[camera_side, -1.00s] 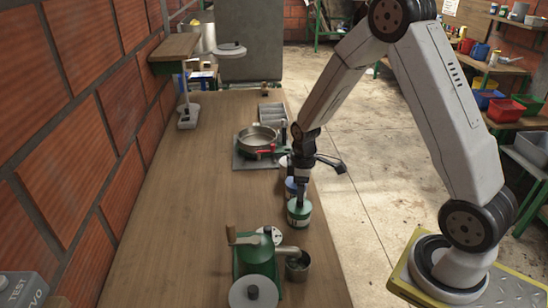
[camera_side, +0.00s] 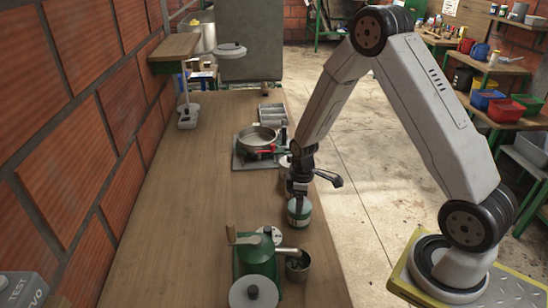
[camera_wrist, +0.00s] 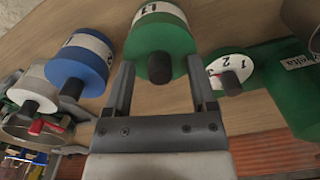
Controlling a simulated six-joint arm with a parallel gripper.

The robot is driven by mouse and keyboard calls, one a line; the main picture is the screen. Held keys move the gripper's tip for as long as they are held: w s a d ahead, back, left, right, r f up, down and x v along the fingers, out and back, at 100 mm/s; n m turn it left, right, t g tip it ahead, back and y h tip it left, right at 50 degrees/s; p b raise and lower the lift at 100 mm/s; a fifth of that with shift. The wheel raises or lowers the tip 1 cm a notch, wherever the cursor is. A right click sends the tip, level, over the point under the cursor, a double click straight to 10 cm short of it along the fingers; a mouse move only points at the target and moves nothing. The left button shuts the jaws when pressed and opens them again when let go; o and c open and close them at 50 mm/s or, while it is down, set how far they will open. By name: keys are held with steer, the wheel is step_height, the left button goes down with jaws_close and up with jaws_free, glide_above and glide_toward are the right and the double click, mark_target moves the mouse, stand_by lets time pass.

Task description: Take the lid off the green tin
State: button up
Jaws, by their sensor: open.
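The green tin (camera_side: 299,213) stands upright near the table's right edge in the side view, with a pale label band. In the wrist view the green tin (camera_wrist: 158,35) is top centre, and its green lid carries a dark knob (camera_wrist: 160,68). My gripper (camera_wrist: 160,78) is open, with one finger on each side of the knob in that view. In the side view my gripper (camera_side: 298,191) is directly above the tin, close to its top. I cannot tell whether the fingers touch the lid, and nothing is held.
A blue tin (camera_wrist: 82,62) and a white tin (camera_wrist: 32,88) stand beside the green one. A numbered dial (camera_wrist: 229,70) is on the other side. A green pulper (camera_side: 257,255) with a crank and a metal cup (camera_side: 298,266) are in front.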

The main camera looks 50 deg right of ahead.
jaws_close()
steer(key=shift+r, duration=0.1)
steer(key=shift+r, duration=0.65)
steer(key=s+a+r, duration=0.2)
steer(key=s+r, duration=0.9)
steer(key=s, duration=0.2)
steer(key=shift+s+a+r, duration=0.25)
steer(key=shift+s+a, duration=0.1)
steer(key=shift+a, duration=0.05)
stand_by(0.4)
